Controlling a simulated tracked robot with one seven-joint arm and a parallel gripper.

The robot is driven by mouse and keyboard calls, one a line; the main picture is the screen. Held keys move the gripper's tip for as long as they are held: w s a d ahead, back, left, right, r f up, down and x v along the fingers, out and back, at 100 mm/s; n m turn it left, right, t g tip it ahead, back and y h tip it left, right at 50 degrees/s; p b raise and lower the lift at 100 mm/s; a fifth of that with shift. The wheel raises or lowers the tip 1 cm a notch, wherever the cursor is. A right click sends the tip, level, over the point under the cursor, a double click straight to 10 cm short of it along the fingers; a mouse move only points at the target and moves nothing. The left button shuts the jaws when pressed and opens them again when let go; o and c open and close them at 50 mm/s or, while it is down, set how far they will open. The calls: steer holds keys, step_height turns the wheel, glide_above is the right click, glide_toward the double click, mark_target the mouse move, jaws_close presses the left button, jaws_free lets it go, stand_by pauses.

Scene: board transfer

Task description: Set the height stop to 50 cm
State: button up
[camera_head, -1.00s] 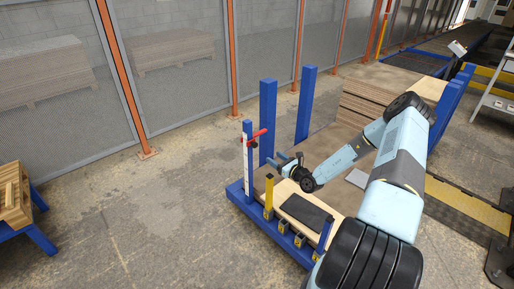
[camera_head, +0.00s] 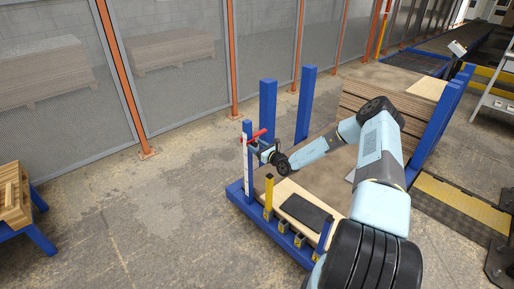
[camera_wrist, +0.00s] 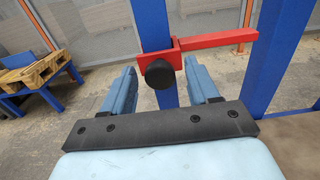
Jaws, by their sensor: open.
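The height stop is a red slider with a black knob and a red arm pointing right. It shows in the wrist view (camera_wrist: 212,46), on a blue post (camera_wrist: 151,28). In the head view the red stop (camera_head: 257,135) sits near the top of the post, above a white scale strip (camera_head: 248,171) whose marks are too small to read. My gripper (camera_wrist: 168,80) is open, its two blue fingers on either side of the black knob (camera_wrist: 160,74). I cannot tell whether they touch it. In the head view my gripper (camera_head: 258,148) is close to the stop.
A blue frame (camera_head: 240,193) holds a board with a dark pad (camera_head: 306,212). A yellow post (camera_head: 268,192) stands in front. Two taller blue posts (camera_head: 306,105) stand behind. A board stack (camera_head: 365,95) is at the back right. Open floor lies to the left.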

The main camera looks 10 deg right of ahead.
jaws_close()
stand_by(0.7)
